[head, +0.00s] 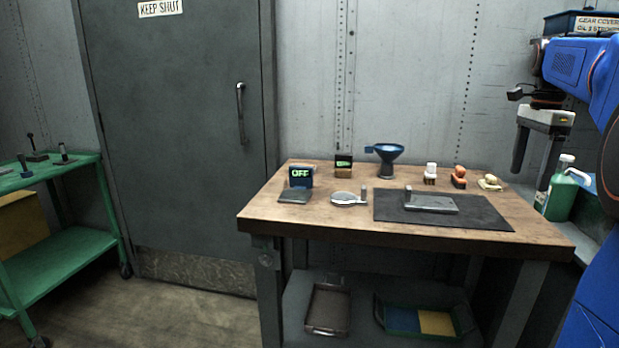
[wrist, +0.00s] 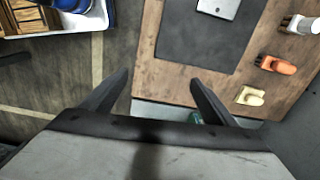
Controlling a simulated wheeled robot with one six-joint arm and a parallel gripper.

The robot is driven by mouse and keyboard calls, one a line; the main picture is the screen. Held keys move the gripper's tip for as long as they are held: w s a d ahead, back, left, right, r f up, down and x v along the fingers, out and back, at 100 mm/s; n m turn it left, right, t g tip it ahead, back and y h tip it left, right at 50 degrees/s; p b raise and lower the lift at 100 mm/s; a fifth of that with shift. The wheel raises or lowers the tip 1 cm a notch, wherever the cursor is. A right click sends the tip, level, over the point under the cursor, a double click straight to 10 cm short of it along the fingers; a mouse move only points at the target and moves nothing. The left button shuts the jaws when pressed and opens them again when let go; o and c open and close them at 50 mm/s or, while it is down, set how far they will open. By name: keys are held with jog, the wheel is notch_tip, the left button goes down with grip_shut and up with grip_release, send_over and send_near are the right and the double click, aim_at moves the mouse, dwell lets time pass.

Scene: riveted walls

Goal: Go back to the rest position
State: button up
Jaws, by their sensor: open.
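My gripper (head: 533,172) hangs at the right of the head view, fingers pointing down, above the right end of the wooden workbench (head: 262,217). Its two dark fingers are spread apart. In the wrist view my gripper (wrist: 158,80) shows nothing between its fingers. The near edge of the workbench (wrist: 150,62) and some floor lie below it. My blue arm comes in from the right edge of the head view.
A green bottle (head: 558,198) stands close below my gripper. A green cart (head: 70,245) stands left.

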jog(key=s+a+f+n+t, duration=0.1)
jog(key=s+a+f+n, duration=0.45)
jog(key=a, duration=0.35)
jog(key=s+a+f+n+t, duration=0.1)
jog(key=s+a+f+n, duration=0.4)
jog(key=a, duration=0.4)
jog(key=s+a+f+n+t, duration=0.1)
jog(key=s+a+f+n, duration=0.3)
jog(key=s+f, duration=0.3)
jog(key=s+a+f+n+t, duration=0.1)
jog(key=s+a+f+n, duration=0.4)
jog(key=s+f, duration=0.2)
jog(key=shift+s+a+f+n+t, duration=0.25)
jog(key=shift+s+f+n+t, duration=0.1)
jog(key=shift+f, duration=0.2)
